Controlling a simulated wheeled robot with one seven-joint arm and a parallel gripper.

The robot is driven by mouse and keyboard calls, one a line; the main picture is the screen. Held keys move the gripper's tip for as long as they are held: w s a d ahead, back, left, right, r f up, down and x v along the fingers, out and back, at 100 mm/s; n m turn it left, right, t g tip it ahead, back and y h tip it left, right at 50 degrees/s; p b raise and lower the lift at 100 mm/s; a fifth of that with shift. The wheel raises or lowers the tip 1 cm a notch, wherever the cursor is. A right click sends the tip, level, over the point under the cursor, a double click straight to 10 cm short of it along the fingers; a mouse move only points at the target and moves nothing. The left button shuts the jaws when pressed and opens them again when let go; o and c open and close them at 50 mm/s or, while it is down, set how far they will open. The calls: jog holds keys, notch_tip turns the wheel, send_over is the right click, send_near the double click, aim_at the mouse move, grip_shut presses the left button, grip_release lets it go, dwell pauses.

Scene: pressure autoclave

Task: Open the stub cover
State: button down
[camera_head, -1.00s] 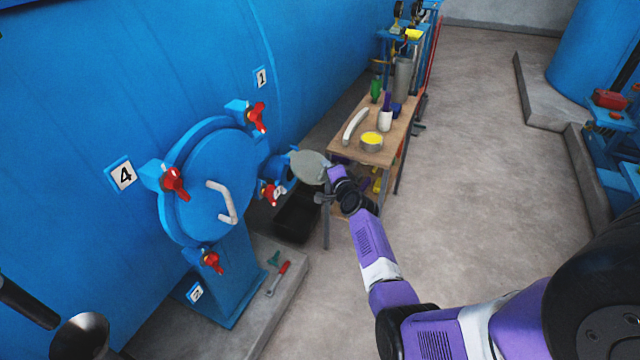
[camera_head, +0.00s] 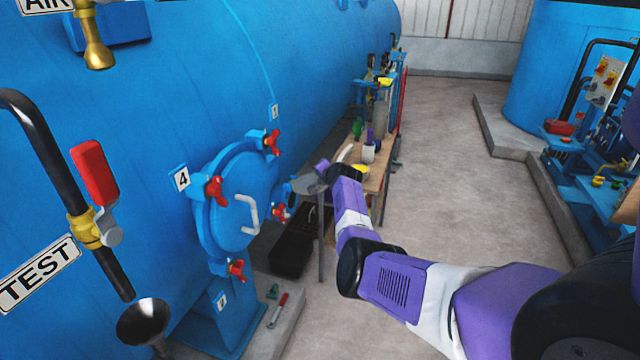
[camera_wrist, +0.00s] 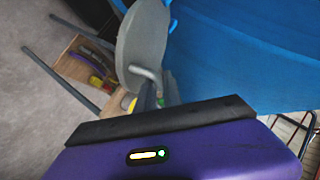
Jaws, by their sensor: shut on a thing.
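A grey round cover (camera_head: 308,182) stands out from a short blue pipe stub (camera_head: 285,190) to the right of the large round blue door. My gripper (camera_head: 326,178) is at the cover's right side, shut on the cover's handle.
The blue door (camera_head: 237,205) has red clamp handles and a white handle. A wooden table (camera_head: 377,182) with small items stands close behind my gripper. A black bin (camera_head: 290,240) is on the floor below. Open floor (camera_head: 450,170) lies to the right.

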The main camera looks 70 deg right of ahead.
jog(key=shift+w+a+r, duration=0.2)
jog(key=shift+w+a, duration=0.05)
jog(key=shift+w, duration=0.2)
jog(key=c, duration=1.5)
grip_release()
jog(key=shift+s+d, duration=0.1)
jog(key=shift+s, duration=0.1)
jog(key=v, duration=0.7)
jog(key=shift+a+r+p, duration=0.2)
jog(key=shift+a+p, duration=0.1)
jog(key=shift+p, duration=0.1)
jog(key=shift+s, duration=0.1)
